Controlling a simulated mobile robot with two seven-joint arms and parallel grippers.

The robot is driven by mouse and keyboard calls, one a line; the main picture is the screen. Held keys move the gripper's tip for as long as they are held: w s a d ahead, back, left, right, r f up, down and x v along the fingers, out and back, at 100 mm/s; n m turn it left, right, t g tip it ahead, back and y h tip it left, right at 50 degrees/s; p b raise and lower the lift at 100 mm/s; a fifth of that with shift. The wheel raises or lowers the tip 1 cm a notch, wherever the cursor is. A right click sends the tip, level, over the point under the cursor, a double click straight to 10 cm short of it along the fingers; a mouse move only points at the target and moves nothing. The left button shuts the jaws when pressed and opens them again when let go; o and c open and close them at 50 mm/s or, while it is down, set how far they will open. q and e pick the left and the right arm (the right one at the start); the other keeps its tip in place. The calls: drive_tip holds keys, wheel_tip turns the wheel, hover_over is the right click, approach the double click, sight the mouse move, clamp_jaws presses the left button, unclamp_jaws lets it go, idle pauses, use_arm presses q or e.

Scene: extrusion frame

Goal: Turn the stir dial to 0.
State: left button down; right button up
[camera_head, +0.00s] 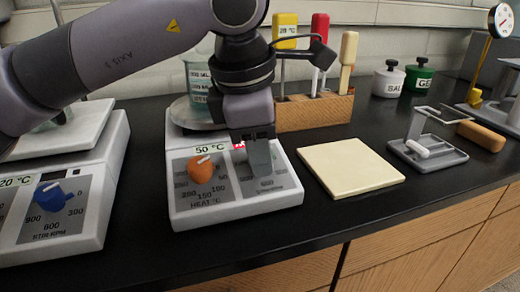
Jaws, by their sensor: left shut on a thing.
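The white stirring hotplate (236,210) stands mid-counter, with a 50 °C display and an orange heat dial (200,168) on its sloped front panel. My left gripper (260,160) points down at the right half of this panel, just above a printed 600. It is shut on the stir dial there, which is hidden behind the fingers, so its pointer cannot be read. A second white unit (88,236) at the left has a blue dial (52,196) marked STIR RPM and a 20 °C display. My right gripper is out of view.
A glass beaker (197,80) stands on the middle hotplate, partly behind my arm. A wooden block (318,112) with colored-handled tools stands behind. A cream square board (350,166) lies to the right, beside a grey tray (427,153). Two lidded jars (388,82) stand farther back.

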use_arm(q)
drive_tip(key=shift+r, duration=0.1)
drive_tip(key=c, duration=0.8)
unclamp_jaws()
drive_tip(key=v, duration=0.7)
